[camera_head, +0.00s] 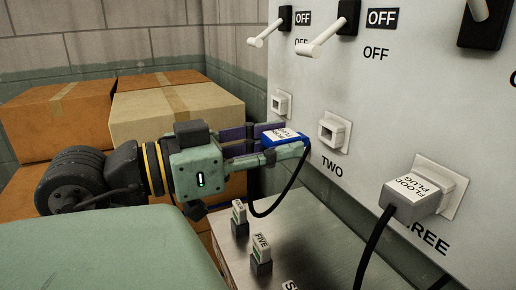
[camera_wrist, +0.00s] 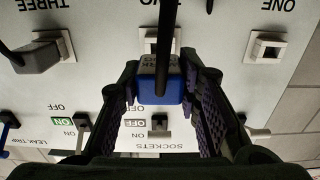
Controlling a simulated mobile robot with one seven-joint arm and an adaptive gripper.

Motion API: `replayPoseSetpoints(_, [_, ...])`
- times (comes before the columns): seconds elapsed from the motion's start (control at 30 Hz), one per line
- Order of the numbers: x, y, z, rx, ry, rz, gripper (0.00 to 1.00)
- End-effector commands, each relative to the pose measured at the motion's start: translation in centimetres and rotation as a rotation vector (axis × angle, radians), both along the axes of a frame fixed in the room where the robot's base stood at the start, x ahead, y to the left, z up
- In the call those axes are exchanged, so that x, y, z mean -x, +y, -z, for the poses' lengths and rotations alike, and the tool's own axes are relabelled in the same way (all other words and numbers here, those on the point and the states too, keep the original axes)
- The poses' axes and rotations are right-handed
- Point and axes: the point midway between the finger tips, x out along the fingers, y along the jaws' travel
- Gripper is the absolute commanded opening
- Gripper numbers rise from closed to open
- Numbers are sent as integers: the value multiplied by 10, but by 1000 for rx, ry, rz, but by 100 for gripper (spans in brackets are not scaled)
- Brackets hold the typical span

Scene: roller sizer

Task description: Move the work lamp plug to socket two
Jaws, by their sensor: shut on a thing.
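A blue plug (camera_head: 270,141) with a white label, partly readable as "WORK PLUG", is between the fingers of my gripper (camera_head: 284,143), which is shut on it. Its black cord hangs in a loop below. The plug also shows in the wrist view (camera_wrist: 160,88), with the cord running up across the picture. Socket two (camera_head: 333,132), a white square socket on the panel, is empty and lies just right of the plug, with a gap between them. In the wrist view, socket two (camera_wrist: 151,47) is partly hidden behind the cord and plug.
Socket one (camera_head: 281,103) is empty. A grey flood plug (camera_head: 411,201) sits in socket three. White levers (camera_head: 316,50) stick out above the sockets. Small labelled blocks (camera_head: 261,252) stand on a metal surface below. Cardboard boxes (camera_head: 180,108) are stacked behind my gripper.

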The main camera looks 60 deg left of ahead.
Motion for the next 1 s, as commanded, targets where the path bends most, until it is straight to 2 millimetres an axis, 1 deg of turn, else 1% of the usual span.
replayPoseSetpoints(0.1, [-11, -1, 0, -1, -1, 2, 0])
replayPoseSetpoints(0.33, [-22, -2, 0, -1, -1, 0, 0])
replayPoseSetpoints(1.0, [-25, -2, 0, 0, -1, 0, 0])
